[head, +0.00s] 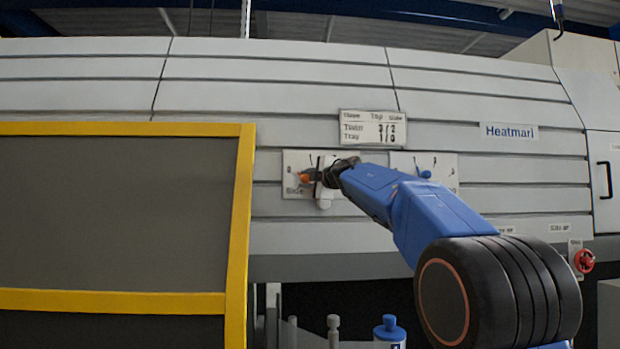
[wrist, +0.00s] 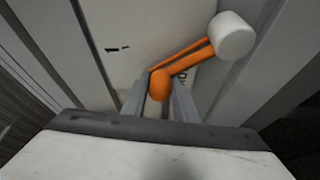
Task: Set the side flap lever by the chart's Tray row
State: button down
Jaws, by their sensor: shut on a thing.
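The chart (head: 373,128) hangs on the machine front. Its Tray row seems to read 1 under Top and 0 under Side, in small print. Below it on the left is the side flap lever's plate (head: 291,161), with a label that seems to read Side and a 0 mark at its left. My gripper (head: 322,176) is at this plate and covers much of it. In the wrist view, my gripper (wrist: 159,98) is shut on the orange side flap lever (wrist: 188,64). A white knob (wrist: 232,36) is at the lever's upper right end. The exact mark it points at is hidden.
A second plate (head: 447,164) with a blue lever (head: 425,174) stands to the right, partly behind my arm. A yellow-framed guard (head: 240,200) is at the left. A red knob (head: 584,261) is at the lower right, and a blue-capped bottle (head: 388,330) is below.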

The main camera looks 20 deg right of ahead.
jog(key=shift+w+a+f+n, duration=0.15)
jog(key=shift+a+f+n, duration=0.3)
jog(key=shift+n, duration=0.25)
jog(key=c, duration=1.4)
grip_release()
jog(key=s+d, duration=0.2)
jog(key=s, duration=1.5)
jog(key=shift+s, duration=0.15)
jog(key=shift+a, duration=0.1)
